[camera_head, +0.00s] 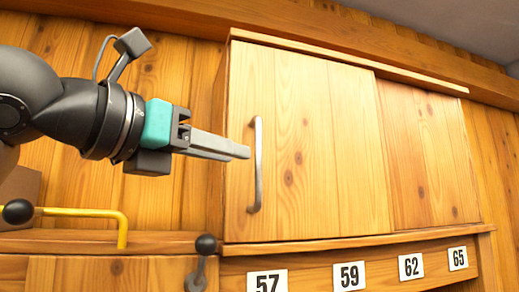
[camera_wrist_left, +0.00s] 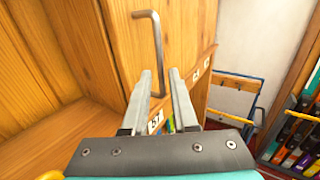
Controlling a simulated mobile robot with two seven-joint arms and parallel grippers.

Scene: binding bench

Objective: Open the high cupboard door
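The high cupboard (camera_head: 229,150) is pale wood with two door panels. The left door panel (camera_head: 325,150) sits in front of the right panel (camera_head: 430,150). A vertical grey metal bar handle (camera_head: 257,180) is near the left door's left edge. My left gripper (camera_head: 247,151) points right, with its fingertips close to the handle's left side at mid-height. In the left wrist view the gripper (camera_wrist_left: 160,75) is open, and the handle (camera_wrist_left: 154,45) shows between and beyond its fingers. I cannot tell whether they touch. My right gripper is not in view.
A shelf edge with number plates (camera_head: 349,275) runs below the cupboard. A yellow bar (camera_head: 90,212) and black knobs (camera_head: 206,245) are at lower left. The left wrist view shows a blue-framed rack (camera_wrist_left: 240,90) and shelves of coloured items (camera_wrist_left: 300,130) to the right.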

